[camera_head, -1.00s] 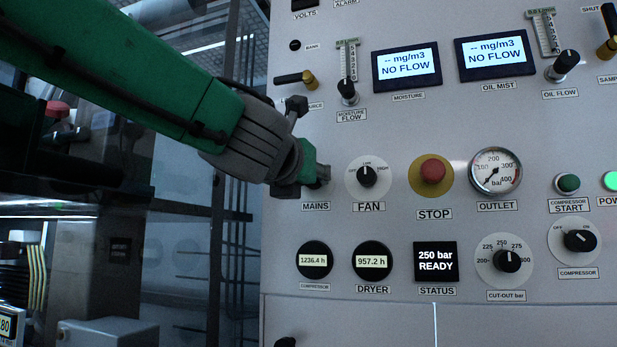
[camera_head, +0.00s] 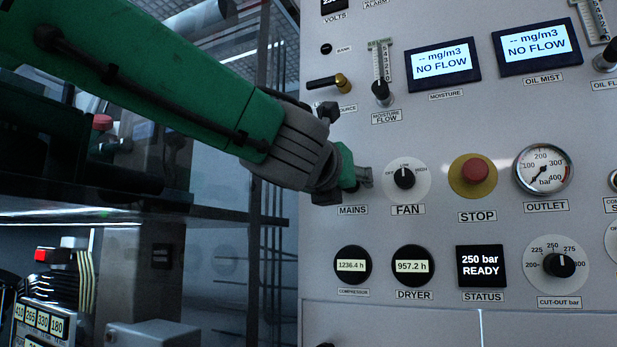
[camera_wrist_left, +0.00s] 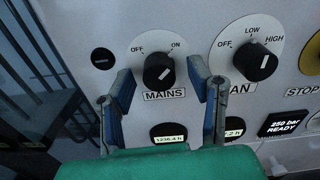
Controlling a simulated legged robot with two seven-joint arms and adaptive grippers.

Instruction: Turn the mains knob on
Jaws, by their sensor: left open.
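The black mains knob (camera_wrist_left: 159,70) sits on a white disc marked OFF and ON in the left wrist view. My left gripper (camera_wrist_left: 161,78) is open, with one blue-grey finger on each side of the knob and a gap between. Contact is not visible. In the head view my left gripper (camera_head: 362,177) covers the mains knob, just above the MAINS label (camera_head: 352,210). My right gripper is not in view.
The fan knob (camera_head: 404,179) is close on the right, with the red stop button (camera_head: 474,171) beyond it. The moisture flow knob (camera_head: 381,92) and a brass-ended source handle (camera_head: 330,82) are above. Round hour meters (camera_head: 352,265) are below.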

